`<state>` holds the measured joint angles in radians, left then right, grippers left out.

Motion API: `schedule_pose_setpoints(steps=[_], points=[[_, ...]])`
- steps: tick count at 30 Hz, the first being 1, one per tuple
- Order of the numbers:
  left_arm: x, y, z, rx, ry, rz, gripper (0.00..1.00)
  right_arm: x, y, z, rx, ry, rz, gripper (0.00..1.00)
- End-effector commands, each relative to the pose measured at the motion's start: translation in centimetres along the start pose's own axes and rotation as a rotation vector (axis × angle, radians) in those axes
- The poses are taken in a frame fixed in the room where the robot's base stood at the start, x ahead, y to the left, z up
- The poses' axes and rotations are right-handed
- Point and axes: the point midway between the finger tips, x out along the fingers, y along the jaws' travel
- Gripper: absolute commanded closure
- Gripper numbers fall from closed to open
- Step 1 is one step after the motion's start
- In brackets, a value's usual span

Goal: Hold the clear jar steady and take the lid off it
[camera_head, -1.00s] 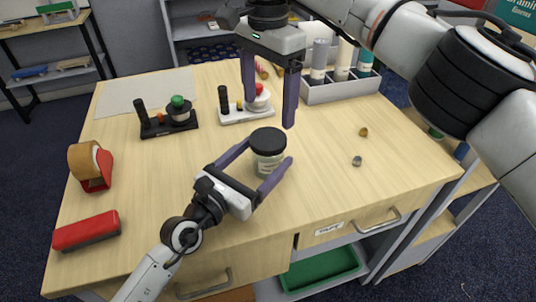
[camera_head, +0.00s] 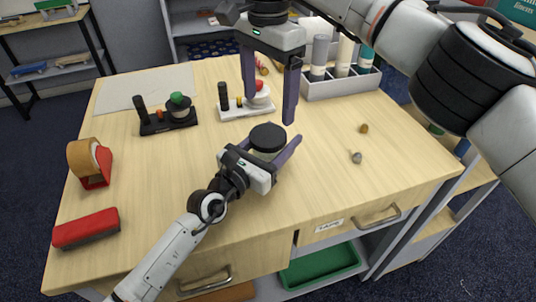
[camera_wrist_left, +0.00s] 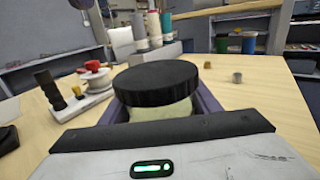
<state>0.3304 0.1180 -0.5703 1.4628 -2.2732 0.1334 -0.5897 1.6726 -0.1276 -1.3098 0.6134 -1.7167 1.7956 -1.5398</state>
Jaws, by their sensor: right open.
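The clear jar (camera_head: 262,155) stands upright on the table with its black lid (camera_head: 268,137) on top. The lid fills the middle of the left wrist view (camera_wrist_left: 158,82), and a pale strip of the jar (camera_wrist_left: 162,112) shows below it. My left gripper (camera_head: 272,143) is low at the table with its fingers on either side of the jar's body; whether they touch the glass is hidden. My right gripper (camera_head: 270,100) points down above and behind the jar, open and empty, its fingers apart from the lid.
Behind stand a black peg stand (camera_head: 168,120) and a white one (camera_head: 245,104), with a grey divided bin (camera_head: 340,85) at back right. A tape dispenser (camera_head: 92,165) and red stapler (camera_head: 86,228) lie at left. Two small pieces (camera_head: 364,128) lie on the right; the table around them is clear.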

Motion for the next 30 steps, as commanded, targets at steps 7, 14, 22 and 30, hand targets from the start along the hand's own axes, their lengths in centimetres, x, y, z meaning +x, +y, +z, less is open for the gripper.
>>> schedule_pose_setpoints(steps=[7,14,22,30], points=[[-0.02,0.03,-0.02,0.001,0.0,0.0,0.99,0.0,0.0,0.0,0.007,0.0,0.0,0.19],[-0.03,0.04,-0.03,0.001,0.001,0.0,1.0,-0.01,-0.01,0.0,0.235,0.0,0.0,0.19],[-0.03,0.04,-0.03,0.001,0.001,0.0,1.0,-0.01,-0.01,-0.02,0.825,0.0,-0.001,0.19],[-0.03,0.04,-0.04,0.001,0.001,0.0,1.0,0.0,-0.01,0.0,1.436,0.0,0.0,0.19]])
